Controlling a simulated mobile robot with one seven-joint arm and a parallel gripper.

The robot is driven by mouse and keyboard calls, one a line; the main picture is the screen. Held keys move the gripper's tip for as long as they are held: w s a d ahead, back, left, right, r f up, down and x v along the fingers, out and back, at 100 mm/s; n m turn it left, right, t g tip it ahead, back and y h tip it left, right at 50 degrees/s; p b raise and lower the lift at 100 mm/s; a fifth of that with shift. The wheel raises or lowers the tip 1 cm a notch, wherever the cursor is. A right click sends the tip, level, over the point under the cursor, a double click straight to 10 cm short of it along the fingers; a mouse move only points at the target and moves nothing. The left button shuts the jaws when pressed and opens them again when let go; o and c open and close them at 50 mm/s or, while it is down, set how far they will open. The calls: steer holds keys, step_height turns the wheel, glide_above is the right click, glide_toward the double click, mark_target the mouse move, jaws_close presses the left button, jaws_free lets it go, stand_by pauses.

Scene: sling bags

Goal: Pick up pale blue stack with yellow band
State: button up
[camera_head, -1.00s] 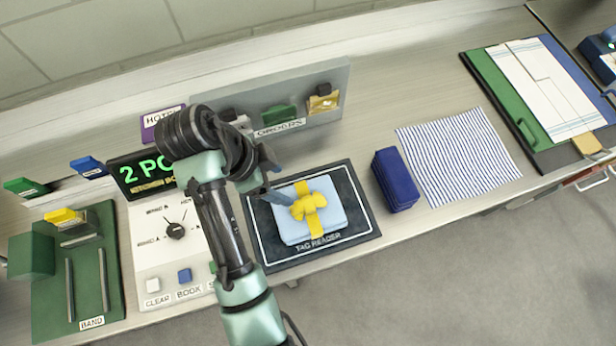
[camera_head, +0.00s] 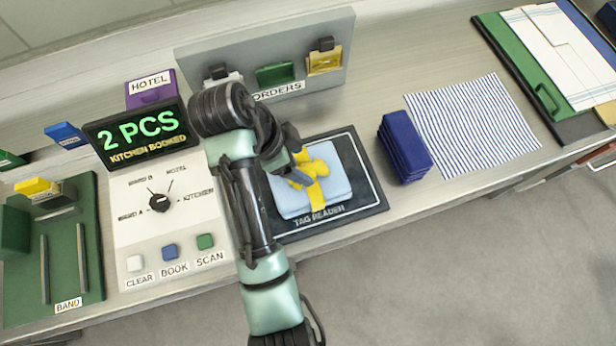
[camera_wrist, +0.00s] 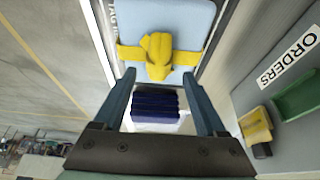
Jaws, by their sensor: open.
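The pale blue stack (camera_head: 333,196) lies flat on the dark tag reader pad (camera_head: 372,207). A yellow band with a bulky knot (camera_head: 318,163) wraps it. In the wrist view the stack (camera_wrist: 189,18) is at the top, with its yellow knot (camera_wrist: 158,55) just beyond the fingertips. My gripper (camera_head: 298,168) is at the knot in the head view, partly hidden by my own arm. In the wrist view my gripper (camera_wrist: 165,82) is open, its two fingers apart with nothing held between them. I cannot tell whether a finger touches the knot.
A navy stack (camera_head: 404,148) and striped cloth (camera_head: 473,127) lie right of the pad. The orders rack (camera_head: 340,35) stands behind. A control panel (camera_head: 140,215) with a lit display (camera_head: 135,130) and a green band station (camera_head: 88,230) are at left.

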steer(key=shift+x, duration=1.5)
steer(key=shift+s+d+r, duration=0.1)
steer(key=shift+s, duration=0.05)
jaws_close()
